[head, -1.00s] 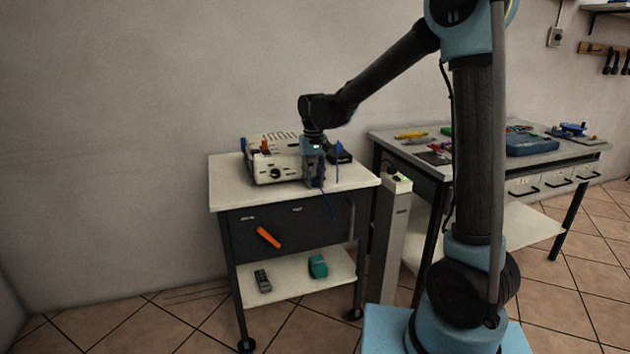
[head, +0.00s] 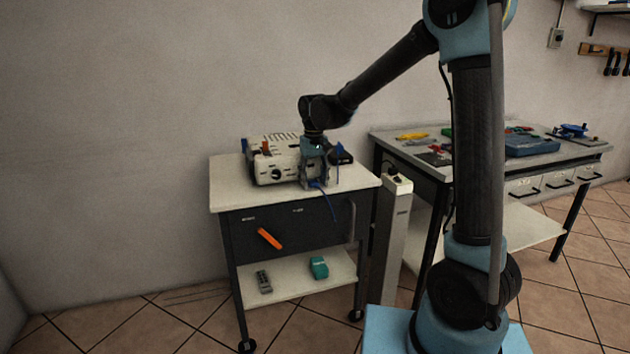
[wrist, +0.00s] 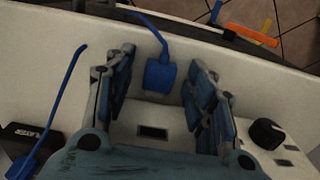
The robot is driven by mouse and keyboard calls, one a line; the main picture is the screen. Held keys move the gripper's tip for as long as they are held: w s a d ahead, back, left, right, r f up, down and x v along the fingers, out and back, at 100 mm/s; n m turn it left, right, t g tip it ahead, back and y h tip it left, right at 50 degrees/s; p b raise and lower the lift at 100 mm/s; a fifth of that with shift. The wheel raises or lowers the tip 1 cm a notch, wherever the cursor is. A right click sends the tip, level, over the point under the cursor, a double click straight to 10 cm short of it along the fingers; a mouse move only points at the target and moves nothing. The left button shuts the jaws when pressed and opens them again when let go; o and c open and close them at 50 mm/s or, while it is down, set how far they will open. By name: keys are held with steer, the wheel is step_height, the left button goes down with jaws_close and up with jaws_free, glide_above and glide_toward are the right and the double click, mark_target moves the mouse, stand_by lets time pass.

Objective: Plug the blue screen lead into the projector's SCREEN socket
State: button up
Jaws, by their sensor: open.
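My gripper (wrist: 160,90) is open, pointing down over the cart top beside the projector. A blue plug (wrist: 160,75) with its blue lead (wrist: 150,28) is between the fingers in the wrist view, with gaps on both sides. I cannot tell its height above the cart top. The pale projector (head: 272,165) stands on the cart; my gripper (head: 316,182) is at its right end. A dark rectangular socket (wrist: 152,132) shows in the projector below the plug. Its label cannot be read. A blue lead (head: 329,204) hangs over the cart's front edge.
A second blue lead (wrist: 66,98) runs to a plug at the black PLAYER box (wrist: 30,138). A black knob (wrist: 267,133) sits on the projector. An orange item (head: 269,238) is on the cart's front. The cart top (head: 228,190) is clear at left.

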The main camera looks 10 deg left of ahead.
mark_target(314, 182)
step_height(314, 182, up, 11)
steer(key=s+d+r+m, duration=0.1)
steer(key=s+d+m, duration=0.15)
steer(key=d, duration=1.25)
steer(key=s+d+f+m, duration=0.1)
steer(key=s+d+f, duration=0.2)
steer(key=s+d, duration=0.3)
steer(key=s+d+f+m+t, duration=0.1)
steer(key=s+d+f, duration=0.2)
steer(key=d, duration=1)
steer(key=s, duration=0.3)
steer(key=shift+s+d+f+t, duration=0.15)
steer(key=shift+d+f+t, duration=0.15)
steer(key=shift+f, duration=0.1)
steer(key=shift+m+t, duration=0.3)
steer(key=shift+m, duration=0.65)
steer(key=s+d+f, duration=0.2)
steer(key=s+f, duration=0.1)
steer(key=s+d+f, duration=0.6)
steer(key=shift+s+f, duration=0.15)
steer(key=shift+f, duration=0.2)
steer(key=c, duration=0.4)
steer(key=shift+s+d+f, duration=0.1)
steer(key=shift+s+f, duration=0.05)
steer(key=shift+f, duration=0.05)
